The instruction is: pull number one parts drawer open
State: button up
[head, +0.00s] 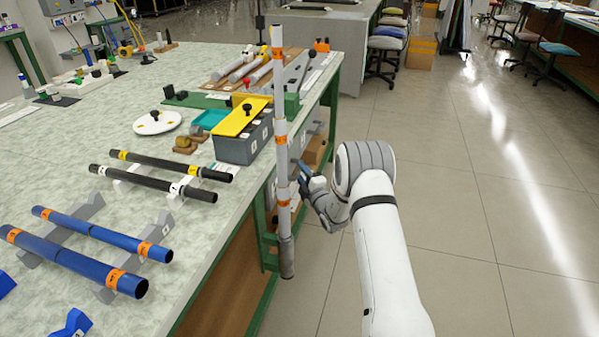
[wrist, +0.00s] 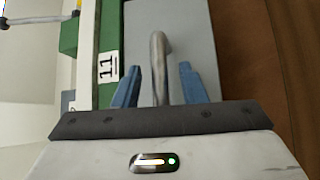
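The drawer front (wrist: 195,35) is a plain grey panel that fills the middle of the wrist view. Its grey bow handle (wrist: 159,60) sticks out toward me. My gripper (wrist: 160,85) is open, with one blue finger on each side of the handle and a visible gap on both sides. A white label (wrist: 107,66) on the green frame beside the panel reads like "11". In the head view my gripper (head: 303,172) is at the bench's right side, below the top. The drawer is largely hidden there, and I cannot tell whether it is fully closed.
A tall grey pole with orange bands (head: 281,130) stands upright just left of my gripper, by the bench edge. The bench top (head: 60,160) carries blue rods (head: 75,262), black rods (head: 150,180) and a grey box with a yellow lid (head: 243,116).

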jog(key=shift+x, duration=0.95)
jog(key=shift+c, duration=0.4)
grip_shut()
